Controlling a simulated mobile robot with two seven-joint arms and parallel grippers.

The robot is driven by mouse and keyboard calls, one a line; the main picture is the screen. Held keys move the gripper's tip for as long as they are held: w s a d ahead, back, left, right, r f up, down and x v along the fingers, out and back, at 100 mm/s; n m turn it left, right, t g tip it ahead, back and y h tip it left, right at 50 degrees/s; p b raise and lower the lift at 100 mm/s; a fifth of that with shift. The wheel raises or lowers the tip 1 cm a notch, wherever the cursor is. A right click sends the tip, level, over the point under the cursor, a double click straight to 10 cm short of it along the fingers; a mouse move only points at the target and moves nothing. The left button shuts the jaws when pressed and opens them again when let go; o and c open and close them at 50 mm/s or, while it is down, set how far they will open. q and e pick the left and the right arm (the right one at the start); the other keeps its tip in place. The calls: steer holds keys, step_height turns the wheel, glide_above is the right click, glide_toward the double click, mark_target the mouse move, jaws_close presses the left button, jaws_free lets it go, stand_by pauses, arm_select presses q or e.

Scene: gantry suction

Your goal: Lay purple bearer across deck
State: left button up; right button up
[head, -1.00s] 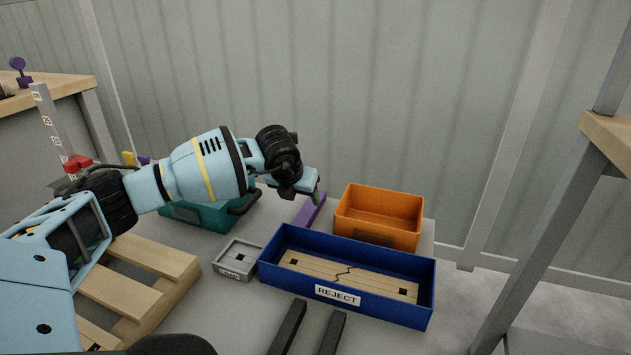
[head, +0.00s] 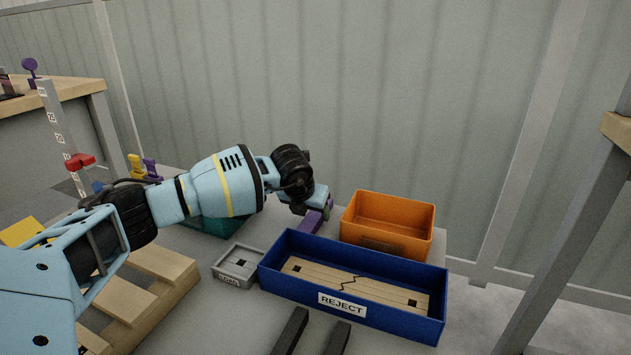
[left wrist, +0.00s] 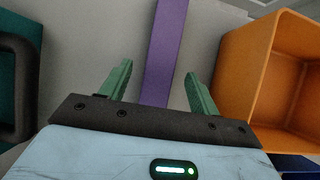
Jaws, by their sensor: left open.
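The purple bearer (head: 310,222) lies on the grey surface between the teal box and the orange bin, partly hidden by my left gripper in the head view. In the left wrist view the bearer (left wrist: 166,50) runs as a long purple bar up between the green fingers. My left gripper (left wrist: 158,90) is open, with one finger on each side of the bar and a gap on both sides. In the head view my left gripper (head: 318,203) is over the bearer. The slatted wooden pallet (head: 150,265) stands at the left, partly behind my arm.
An orange bin (head: 390,225) stands right of the bearer. A blue REJECT box (head: 300,290) holding a cracked board is in front. A small grey box (head: 236,266) and a teal box (head: 212,226) are to the left.

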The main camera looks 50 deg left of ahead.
mark_target(313, 217)
arm_select(q)
steer(key=x, duration=0.2)
steer(key=shift+w+f+b, duration=0.1)
steer(key=shift+f+b, duration=0.15)
steer(key=shift+b, duration=0.15)
steer(key=c, duration=1.1)
steer(key=shift+r, duration=0.1)
step_height(313, 217, up, 9)
steer(key=p, duration=0.3)
steer(key=shift+r+p, duration=0.4)
steer(key=shift+r, duration=0.1)
